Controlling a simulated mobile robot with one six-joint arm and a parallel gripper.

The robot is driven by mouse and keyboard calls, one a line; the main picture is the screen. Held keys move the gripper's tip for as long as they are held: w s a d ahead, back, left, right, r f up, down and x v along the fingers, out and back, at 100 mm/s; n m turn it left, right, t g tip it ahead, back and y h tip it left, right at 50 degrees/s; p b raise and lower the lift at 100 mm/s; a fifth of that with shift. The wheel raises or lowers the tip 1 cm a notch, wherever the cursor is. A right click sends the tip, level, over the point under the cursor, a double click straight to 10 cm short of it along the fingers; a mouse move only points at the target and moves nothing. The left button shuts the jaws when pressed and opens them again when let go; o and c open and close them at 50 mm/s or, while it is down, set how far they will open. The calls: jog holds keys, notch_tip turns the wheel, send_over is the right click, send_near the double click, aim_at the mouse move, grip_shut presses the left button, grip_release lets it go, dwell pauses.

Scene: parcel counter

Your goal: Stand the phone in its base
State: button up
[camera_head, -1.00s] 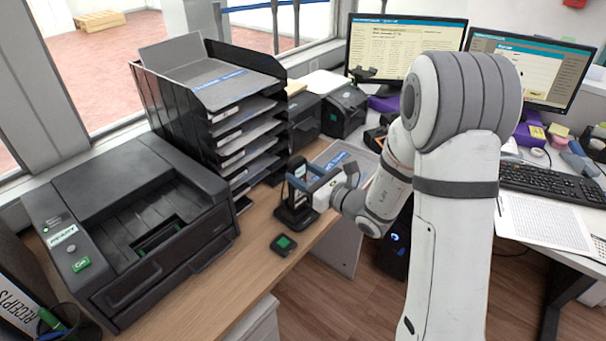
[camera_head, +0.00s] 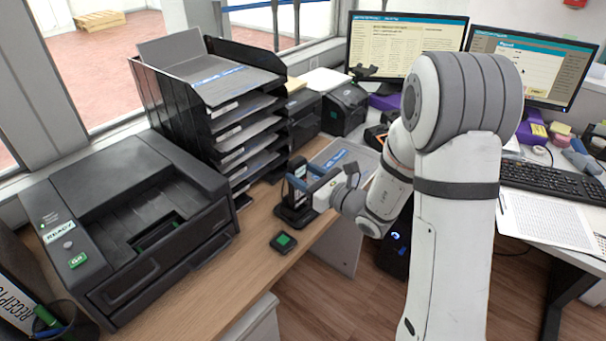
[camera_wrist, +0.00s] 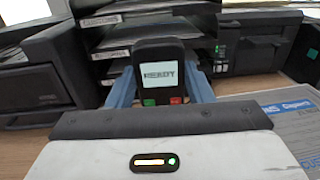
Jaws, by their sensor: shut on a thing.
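The phone (camera_wrist: 160,72) is a dark handset with a lit screen reading READY and a red and a green key. In the wrist view it stands upright between the blue fingers of my gripper (camera_wrist: 160,90), which is shut on it. In the head view my gripper (camera_head: 308,180) holds the phone at the black base (camera_head: 293,217) on the wooden counter. The phone's lower end is right over or in the base. I cannot tell whether it is seated, since the fingers hide part of it.
A small black pad with a green key (camera_head: 283,242) lies in front of the base. A black tray stack (camera_head: 215,110) stands behind and a large printer (camera_head: 130,230) to the left. The counter's front edge is close.

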jog(key=shift+f, duration=0.1)
jog(key=shift+f+b, duration=0.4)
jog(key=shift+b, duration=0.1)
jog(key=shift+f, duration=0.15)
jog(key=o, duration=1.3)
jog(key=shift+c, duration=0.2)
jog(key=shift+d, duration=0.1)
jog(key=v, duration=0.7)
jog(key=shift+s+d+b, duration=0.25)
jog(key=shift+b, duration=0.05)
